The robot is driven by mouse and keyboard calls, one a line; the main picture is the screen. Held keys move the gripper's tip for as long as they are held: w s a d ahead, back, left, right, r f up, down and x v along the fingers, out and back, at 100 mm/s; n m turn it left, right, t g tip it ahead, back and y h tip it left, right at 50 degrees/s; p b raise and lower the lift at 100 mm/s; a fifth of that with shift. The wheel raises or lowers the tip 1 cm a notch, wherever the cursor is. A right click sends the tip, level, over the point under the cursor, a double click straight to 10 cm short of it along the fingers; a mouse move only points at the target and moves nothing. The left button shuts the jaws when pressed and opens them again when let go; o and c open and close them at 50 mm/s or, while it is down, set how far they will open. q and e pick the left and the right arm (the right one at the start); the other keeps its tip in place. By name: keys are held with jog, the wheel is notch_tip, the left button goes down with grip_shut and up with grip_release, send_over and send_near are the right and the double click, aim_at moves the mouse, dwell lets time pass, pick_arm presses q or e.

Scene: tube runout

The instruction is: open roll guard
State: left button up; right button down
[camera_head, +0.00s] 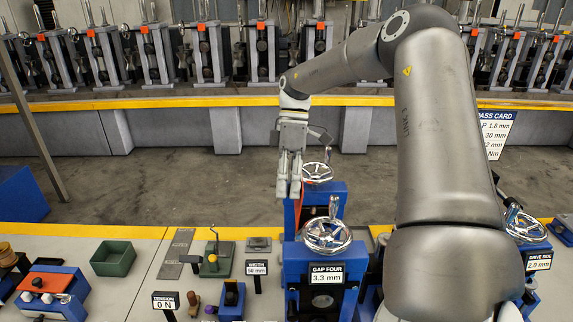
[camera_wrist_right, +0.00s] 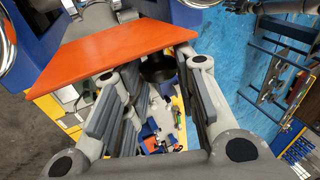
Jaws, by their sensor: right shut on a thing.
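The roll guard is an orange panel (camera_wrist_right: 125,46) across the top of the right wrist view, tilted, at the blue roll stand. A strip of orange (camera_head: 313,211) shows in the head view behind the front handwheel, beside my fingers. My right gripper (camera_head: 289,190) reaches down at the left side of this stand. In the wrist view its two fingers (camera_wrist_right: 155,88) stand at the panel's lower edge, shut on the guard; the contact itself is partly hidden. My left gripper is not in view.
Chrome handwheels (camera_head: 326,235) (camera_head: 317,172) top the stand, close to my gripper. A GAP FOUR sign (camera_head: 326,274) reads 3.3 mm. A green tray (camera_head: 113,258) and a WIDTH sign (camera_head: 257,268) stand left on the bench. Open floor lies behind.

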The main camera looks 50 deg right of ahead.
dwell(0.3)
jog(key=c, duration=1.2)
grip_release()
jog(key=v, duration=1.2)
jog(key=shift+w, duration=0.1)
jog(key=shift+f, duration=0.15)
